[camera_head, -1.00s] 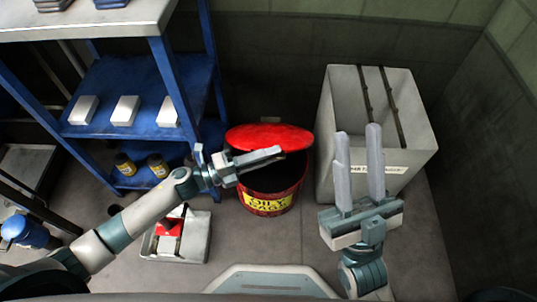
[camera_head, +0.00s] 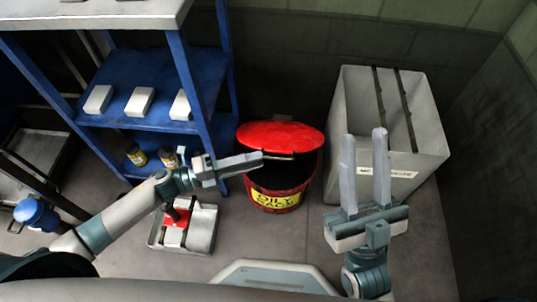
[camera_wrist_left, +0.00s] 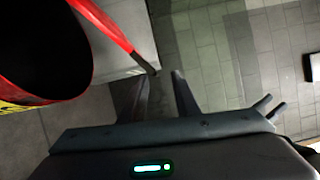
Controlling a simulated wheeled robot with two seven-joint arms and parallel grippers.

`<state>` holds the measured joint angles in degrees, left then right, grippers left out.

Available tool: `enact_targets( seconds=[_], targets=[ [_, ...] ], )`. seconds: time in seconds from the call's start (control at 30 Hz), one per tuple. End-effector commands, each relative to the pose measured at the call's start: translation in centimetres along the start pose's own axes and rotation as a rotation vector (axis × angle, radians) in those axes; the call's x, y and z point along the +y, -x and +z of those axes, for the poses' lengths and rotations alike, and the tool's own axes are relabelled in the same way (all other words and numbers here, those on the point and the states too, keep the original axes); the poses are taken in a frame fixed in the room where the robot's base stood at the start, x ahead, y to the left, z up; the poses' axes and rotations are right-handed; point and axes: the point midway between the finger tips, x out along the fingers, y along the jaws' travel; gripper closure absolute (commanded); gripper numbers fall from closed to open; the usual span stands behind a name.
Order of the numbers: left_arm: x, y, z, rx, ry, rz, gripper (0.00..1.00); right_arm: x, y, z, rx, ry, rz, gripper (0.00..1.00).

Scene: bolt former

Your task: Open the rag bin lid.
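The rag bin (camera_head: 277,201) is a round red can with a yellow label. Its red lid (camera_head: 281,135) is raised and tilted back, and the dark inside shows below it. A thin dark handle bar (camera_head: 281,157) sits at the lid's front edge. My left gripper (camera_head: 262,158) is just left of the handle, over the bin's left rim. In the left wrist view, its fingers (camera_wrist_left: 158,74) are apart, with the bar's end near their tips; contact cannot be told. My right gripper (camera_head: 365,134) is open and empty, pointing up in front of the grey bin.
A tall grey bin (camera_head: 432,150) stands right of the rag bin. A blue shelf (camera_head: 140,120) with white boxes is at the left. A grey tray (camera_head: 205,232) with a red item lies on the floor below my left arm.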

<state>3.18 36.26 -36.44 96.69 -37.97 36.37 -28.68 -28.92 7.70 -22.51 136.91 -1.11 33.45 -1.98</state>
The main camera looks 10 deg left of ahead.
Motion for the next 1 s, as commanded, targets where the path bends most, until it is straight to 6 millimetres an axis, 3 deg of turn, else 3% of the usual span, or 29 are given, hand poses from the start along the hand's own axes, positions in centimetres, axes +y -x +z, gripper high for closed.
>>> enact_targets(
  seconds=[0.2,0.43,0.63,1.0],
  targets=[
    [0.1,4.6,0.0,-0.002,0.0,0.004,0.72,-0.3,0.5,0.4,-0.036,-0.01,0.003,0.69],
    [0.1,8.0,0.1,-0.001,0.0,0.002,0.72,-0.4,0.6,0.8,-0.057,-0.01,0.001,0.69],
    [0.0,9.2,0.0,0.0,-0.001,0.0,0.72,-0.4,0.7,0.8,-0.064,-0.011,0.002,0.69],
    [0.0,9.3,0.1,0.0,-0.001,0.0,0.72,-0.5,1.0,0.9,-0.071,-0.012,0.004,0.69]
  ],
)
